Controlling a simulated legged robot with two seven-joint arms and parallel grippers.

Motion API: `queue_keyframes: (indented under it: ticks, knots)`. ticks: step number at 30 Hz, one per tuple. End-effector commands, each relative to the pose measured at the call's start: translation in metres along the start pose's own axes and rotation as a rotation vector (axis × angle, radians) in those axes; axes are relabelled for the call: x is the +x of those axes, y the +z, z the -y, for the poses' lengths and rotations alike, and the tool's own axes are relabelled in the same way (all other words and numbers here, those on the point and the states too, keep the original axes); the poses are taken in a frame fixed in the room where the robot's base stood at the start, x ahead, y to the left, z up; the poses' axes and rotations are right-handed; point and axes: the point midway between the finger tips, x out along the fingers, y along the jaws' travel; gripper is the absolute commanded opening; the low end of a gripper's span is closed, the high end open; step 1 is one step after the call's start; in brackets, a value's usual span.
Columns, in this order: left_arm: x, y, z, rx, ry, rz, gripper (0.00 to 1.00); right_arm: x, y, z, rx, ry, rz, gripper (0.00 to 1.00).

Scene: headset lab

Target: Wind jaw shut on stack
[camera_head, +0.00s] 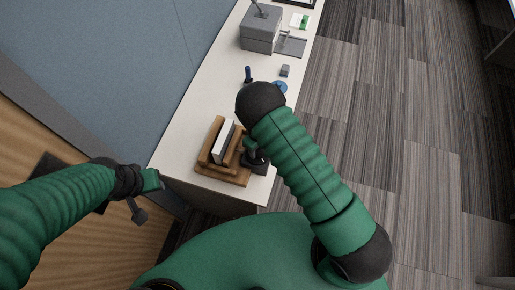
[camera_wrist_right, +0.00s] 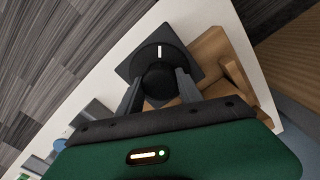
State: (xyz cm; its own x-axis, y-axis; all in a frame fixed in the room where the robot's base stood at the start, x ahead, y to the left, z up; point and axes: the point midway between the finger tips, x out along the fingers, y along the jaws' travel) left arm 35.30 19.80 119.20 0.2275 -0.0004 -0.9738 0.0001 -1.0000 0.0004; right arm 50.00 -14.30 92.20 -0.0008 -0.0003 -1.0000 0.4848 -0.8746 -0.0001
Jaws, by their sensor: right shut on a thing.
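A wooden press (camera_head: 239,179) stands near the front end of the white table. A stack (camera_head: 223,141) with a white face and dark edge stands tilted between its wooden jaws; I cannot tell whether both jaws touch it. A black round knob (camera_wrist_right: 160,58) with a white mark sits on a dark square base (camera_wrist_right: 133,67) beside the press. My right gripper (camera_wrist_right: 158,83) is shut on the knob; in the head view the arm partly hides it. My left gripper (camera_head: 146,196) is off the table's left edge, away from the press, its jaw state unclear.
The table's left middle is clear.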

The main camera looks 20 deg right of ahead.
Motion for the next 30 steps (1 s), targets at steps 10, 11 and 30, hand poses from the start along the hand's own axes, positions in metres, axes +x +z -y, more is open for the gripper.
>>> queue_keyframes:
  ticks: [10,11,30]
  knots:
    - [0.006,0.002,0.0,0.0,0.0,0.0,0.36,0.001,0.0,0.0,0.084,0.0,0.0,0.02]
    - [0.008,0.002,0.0,0.0,0.0,0.0,0.36,0.001,0.0,0.0,0.102,0.0,0.0,0.02]
    - [0.033,0.008,0.0,0.0,0.0,0.0,0.36,0.001,-0.001,0.0,0.665,0.0,-0.002,0.02]
